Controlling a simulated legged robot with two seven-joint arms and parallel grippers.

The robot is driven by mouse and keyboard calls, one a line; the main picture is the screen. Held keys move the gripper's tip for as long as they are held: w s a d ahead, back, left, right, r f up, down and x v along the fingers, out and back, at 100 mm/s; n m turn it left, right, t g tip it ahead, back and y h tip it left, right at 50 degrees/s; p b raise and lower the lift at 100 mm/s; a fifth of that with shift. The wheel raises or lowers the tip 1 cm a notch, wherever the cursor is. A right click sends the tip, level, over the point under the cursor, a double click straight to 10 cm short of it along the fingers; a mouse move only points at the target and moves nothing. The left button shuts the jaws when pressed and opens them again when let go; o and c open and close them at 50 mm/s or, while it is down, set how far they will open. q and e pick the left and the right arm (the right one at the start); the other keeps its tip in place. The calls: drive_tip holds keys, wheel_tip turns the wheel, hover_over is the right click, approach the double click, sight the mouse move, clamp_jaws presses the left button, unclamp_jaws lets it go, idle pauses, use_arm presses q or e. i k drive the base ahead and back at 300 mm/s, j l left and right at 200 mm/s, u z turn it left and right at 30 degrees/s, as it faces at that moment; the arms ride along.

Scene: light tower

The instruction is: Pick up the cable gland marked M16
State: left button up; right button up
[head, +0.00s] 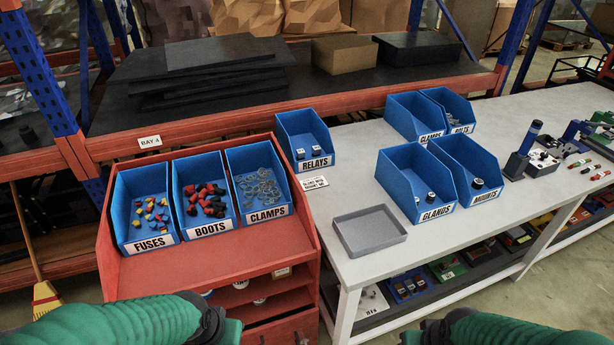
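A blue bin labelled GLANDS (402,180) stands on the pale grey table at right of centre. Small dark parts with pale tops (431,195) lie low inside it, near its front. Any marking on them is too small to read, so I cannot tell which is M16. The bin's front wall and label hide part of its floor. Parts of my two green arms show at the bottom edge, one at left and one at right, well short of the bin. Neither gripper can be seen.
The MOUNTS bin (463,163) stands tight at its right; another CLAMPS bin (408,116) and a BOLTS bin (447,106) are behind. An empty grey tray (370,231) lies in front-left. A red stand (158,265) with FUSES, BOOTS and CLAMPS bins is at left.

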sight(430, 200)
drive_tip(key=l+u, duration=0.3)
drive_tip(key=l, duration=0.3)
drive_tip(key=i+l+z, duration=0.25)
drive_tip(key=l, duration=0.15)
drive_tip(key=l+z, duration=0.25)
drive_tip(key=l, duration=0.15)
